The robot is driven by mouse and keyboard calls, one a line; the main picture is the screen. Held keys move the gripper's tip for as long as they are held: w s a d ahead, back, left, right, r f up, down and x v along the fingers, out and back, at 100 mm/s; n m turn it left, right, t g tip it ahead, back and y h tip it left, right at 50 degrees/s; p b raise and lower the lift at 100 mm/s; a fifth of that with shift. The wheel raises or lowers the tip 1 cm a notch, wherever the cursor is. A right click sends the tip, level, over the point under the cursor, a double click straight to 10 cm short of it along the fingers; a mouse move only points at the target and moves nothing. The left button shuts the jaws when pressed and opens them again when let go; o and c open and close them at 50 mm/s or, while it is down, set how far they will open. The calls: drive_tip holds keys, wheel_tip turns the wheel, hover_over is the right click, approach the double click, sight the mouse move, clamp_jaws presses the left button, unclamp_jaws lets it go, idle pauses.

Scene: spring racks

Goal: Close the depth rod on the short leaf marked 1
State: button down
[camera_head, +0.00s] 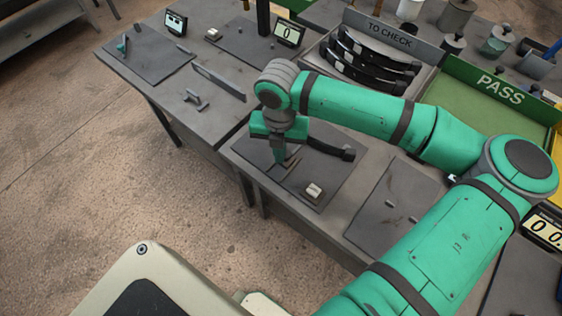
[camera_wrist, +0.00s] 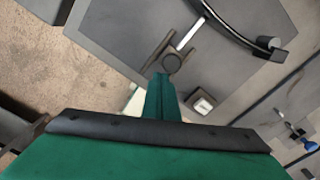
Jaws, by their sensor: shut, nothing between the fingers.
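My gripper (camera_head: 279,157) points down over the grey plate (camera_head: 328,169) on the near bench, its fingers shut and empty. In the wrist view the fingertips (camera_wrist: 162,78) are just beside a round dark knob (camera_wrist: 173,63) at the end of a small slotted fixture with a pale bar (camera_wrist: 190,33); this looks like the depth rod. I cannot tell whether they touch it. A dark curved leaf (camera_head: 331,149) lies on the plate behind the gripper; its end block shows in the wrist view (camera_wrist: 270,44). No mark 1 is readable. My gripper partly hides the fixture in the head view.
A white button block (camera_head: 314,190) sits on the plate's near side. A TO CHECK rack (camera_head: 388,39) holds several curved leaves behind. A green PASS tray (camera_head: 499,88) stands at the right. Another plate (camera_head: 392,213) lies right of the gripper. Open floor is at the left.

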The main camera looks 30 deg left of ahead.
drive_tip(key=shift+r, duration=1.95)
